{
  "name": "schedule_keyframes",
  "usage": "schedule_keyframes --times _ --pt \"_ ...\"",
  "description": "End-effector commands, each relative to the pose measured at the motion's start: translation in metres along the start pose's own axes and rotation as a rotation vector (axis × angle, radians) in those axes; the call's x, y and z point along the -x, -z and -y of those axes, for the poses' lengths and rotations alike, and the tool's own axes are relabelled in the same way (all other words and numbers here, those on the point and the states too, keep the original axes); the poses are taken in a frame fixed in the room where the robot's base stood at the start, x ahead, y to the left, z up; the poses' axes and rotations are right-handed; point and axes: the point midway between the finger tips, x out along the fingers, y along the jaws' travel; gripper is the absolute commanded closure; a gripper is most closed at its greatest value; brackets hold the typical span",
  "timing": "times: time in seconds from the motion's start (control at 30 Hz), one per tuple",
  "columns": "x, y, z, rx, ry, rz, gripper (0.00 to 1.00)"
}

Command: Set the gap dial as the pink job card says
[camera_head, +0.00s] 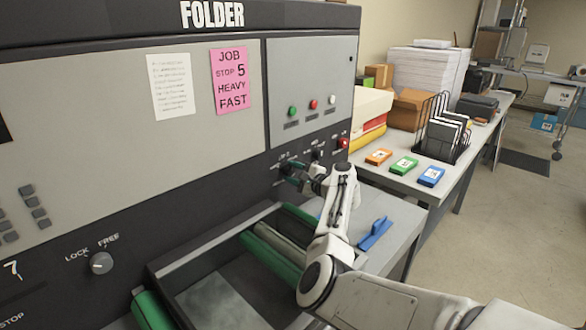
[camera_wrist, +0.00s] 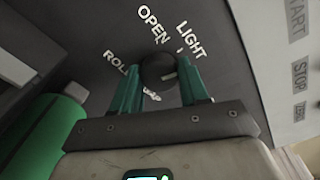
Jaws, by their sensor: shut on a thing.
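The pink job card (camera_head: 231,81) on the folder panel reads JOB, STOP 5, HEAVY, FAST. My gripper (camera_head: 290,172) is at the panel below the coloured buttons. In the wrist view, the green fingers of my gripper (camera_wrist: 162,88) stand on either side of a round dark dial (camera_wrist: 156,68) and are shut on it. The words OPEN and LIGHT stand near this dial, with ROLL partly readable at the left.
Another dark dial (camera_head: 318,153) sits right of my gripper, near a red switch (camera_head: 343,143). A LOCK/FREE knob (camera_head: 101,262) is at lower left. Green rollers (camera_head: 270,262) and a blue object (camera_head: 375,233) lie below my arm. A side table holds orange, green and blue boxes (camera_head: 404,165).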

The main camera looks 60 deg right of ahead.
Motion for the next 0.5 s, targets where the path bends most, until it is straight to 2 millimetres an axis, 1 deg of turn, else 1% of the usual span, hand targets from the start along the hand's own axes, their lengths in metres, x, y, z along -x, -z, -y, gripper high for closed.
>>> schedule_keyframes --times 0.5 --pt "0.0014 0.0015 0.0017 -0.486 -0.018 0.014 0.86"
